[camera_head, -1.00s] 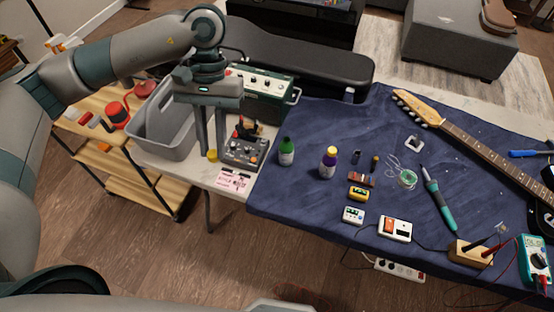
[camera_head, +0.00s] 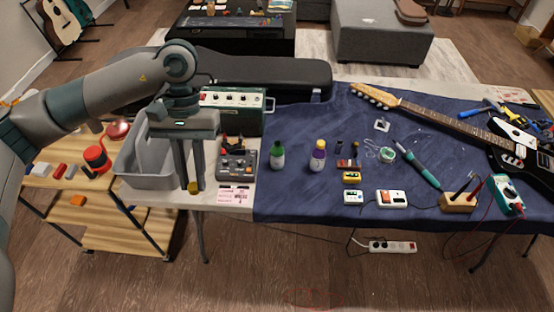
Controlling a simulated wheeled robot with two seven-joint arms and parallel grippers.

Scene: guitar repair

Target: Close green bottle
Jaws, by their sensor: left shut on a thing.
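The green bottle (camera_head: 277,156) stands upright on the left part of the blue cloth, with a pale label and no yellow cap on its top. My left gripper (camera_head: 193,186) points down at the left, beside the pedal unit and left of the bottle. It is shut on a small yellow cap (camera_head: 194,189) at its fingertips. A purple bottle (camera_head: 318,158) with a yellow top stands upright to the right of the green bottle. My right gripper is not in view.
A pedal unit (camera_head: 236,166) and a pink-printed card (camera_head: 233,197) lie between gripper and bottle. A grey bin (camera_head: 135,170) stands left of the gripper. The green amplifier (camera_head: 228,108) is behind. Small boxes, a soldering iron and a guitar (camera_head: 455,122) lie farther right.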

